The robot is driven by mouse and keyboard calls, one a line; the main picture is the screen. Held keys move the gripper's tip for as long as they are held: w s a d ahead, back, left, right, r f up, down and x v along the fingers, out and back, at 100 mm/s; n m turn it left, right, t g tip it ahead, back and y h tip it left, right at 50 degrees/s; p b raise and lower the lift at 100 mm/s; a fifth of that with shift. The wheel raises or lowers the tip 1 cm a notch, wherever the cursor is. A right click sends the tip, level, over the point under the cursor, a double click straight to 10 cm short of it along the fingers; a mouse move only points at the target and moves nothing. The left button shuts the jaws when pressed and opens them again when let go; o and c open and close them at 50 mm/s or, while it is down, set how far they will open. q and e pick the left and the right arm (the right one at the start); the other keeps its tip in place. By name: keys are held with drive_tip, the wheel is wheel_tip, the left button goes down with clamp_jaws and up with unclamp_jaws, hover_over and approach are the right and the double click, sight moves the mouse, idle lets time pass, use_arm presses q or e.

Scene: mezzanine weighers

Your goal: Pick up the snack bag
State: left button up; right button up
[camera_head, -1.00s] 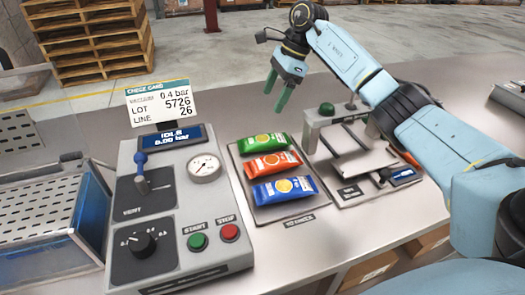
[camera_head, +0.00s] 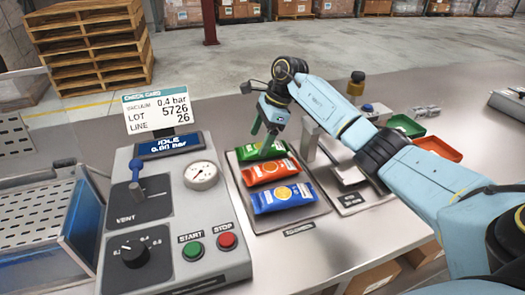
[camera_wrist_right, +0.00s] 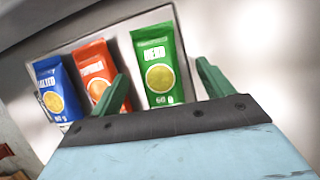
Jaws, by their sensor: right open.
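Three snack bags lie side by side on a grey tray (camera_head: 318,209): a green bag (camera_head: 280,148) at the back, an orange bag (camera_head: 270,170) in the middle and a blue bag (camera_head: 284,197) at the front. My right gripper (camera_head: 261,139) is open and empty, with its green fingers pointing down over the green bag and hiding part of it. In the right wrist view, the green bag (camera_wrist_right: 158,66) lies between the two open fingers. The orange bag (camera_wrist_right: 99,76) and blue bag (camera_wrist_right: 57,94) lie to its left. My left gripper is out of view.
A control panel (camera_head: 178,225) with a lever, gauge and buttons stands left of the tray, with a check card (camera_head: 160,109) behind it. A device (camera_head: 348,180) stands right of the tray, partly hidden by my arm. Green (camera_head: 406,126) and red (camera_head: 438,149) trays lie beyond my forearm.

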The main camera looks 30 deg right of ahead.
sight(257, 146)
drive_tip(key=x, duration=0.2)
drive_tip(key=shift+s+a+f, duration=0.1)
drive_tip(key=shift+a+f, duration=0.05)
drive_tip(key=shift+f, duration=0.2)
drive_tip(key=shift+a+f, duration=0.1)
drive_tip(key=shift+f, duration=0.2)
drive_tip(key=shift+c, duration=1.4)
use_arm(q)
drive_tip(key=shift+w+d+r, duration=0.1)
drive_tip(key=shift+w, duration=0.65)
use_arm(e)
drive_tip(key=c, duration=0.8)
drive_tip(key=shift+r, duration=0.1)
